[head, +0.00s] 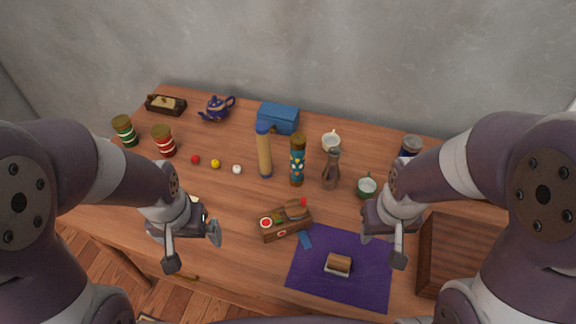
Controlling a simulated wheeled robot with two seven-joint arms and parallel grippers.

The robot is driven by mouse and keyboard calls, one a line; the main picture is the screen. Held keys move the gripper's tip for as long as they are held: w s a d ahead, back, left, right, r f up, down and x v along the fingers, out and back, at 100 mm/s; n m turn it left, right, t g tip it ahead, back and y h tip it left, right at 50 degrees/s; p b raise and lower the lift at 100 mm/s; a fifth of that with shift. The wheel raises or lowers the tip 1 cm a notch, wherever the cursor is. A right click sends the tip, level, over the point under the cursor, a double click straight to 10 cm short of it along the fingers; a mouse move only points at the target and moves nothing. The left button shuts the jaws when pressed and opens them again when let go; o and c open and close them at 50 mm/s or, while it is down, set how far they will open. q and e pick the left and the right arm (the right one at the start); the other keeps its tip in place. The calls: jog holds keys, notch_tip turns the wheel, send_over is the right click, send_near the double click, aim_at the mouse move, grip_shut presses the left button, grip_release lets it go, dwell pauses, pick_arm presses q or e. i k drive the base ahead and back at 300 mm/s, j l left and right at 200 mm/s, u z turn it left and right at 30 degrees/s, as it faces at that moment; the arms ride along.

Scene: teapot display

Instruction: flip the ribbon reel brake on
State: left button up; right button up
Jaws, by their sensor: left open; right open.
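A small brown wooden box (287,231), apparently the ribbon reel, stands on the table in front of me. It has red and green round parts on top, a brown round part and a red knob (303,202) at its far right corner. A short blue strip (305,240) lies at its right front; I cannot tell whether it is ribbon. The brake's setting is too small to read. My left gripper (193,247) is open and empty, left of the box. My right gripper (382,249) is open and empty, right of the box above the purple mat.
The purple mat (310,280) bears a small brown-and-white block (338,264).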

aim_at(276, 218)
jog(key=k+l+z, duration=0.1)
jog(key=k+z, duration=0.15)
jog(key=k, duration=0.4)
jog(key=z, duration=1.4)
jog(key=j, duration=1.25)
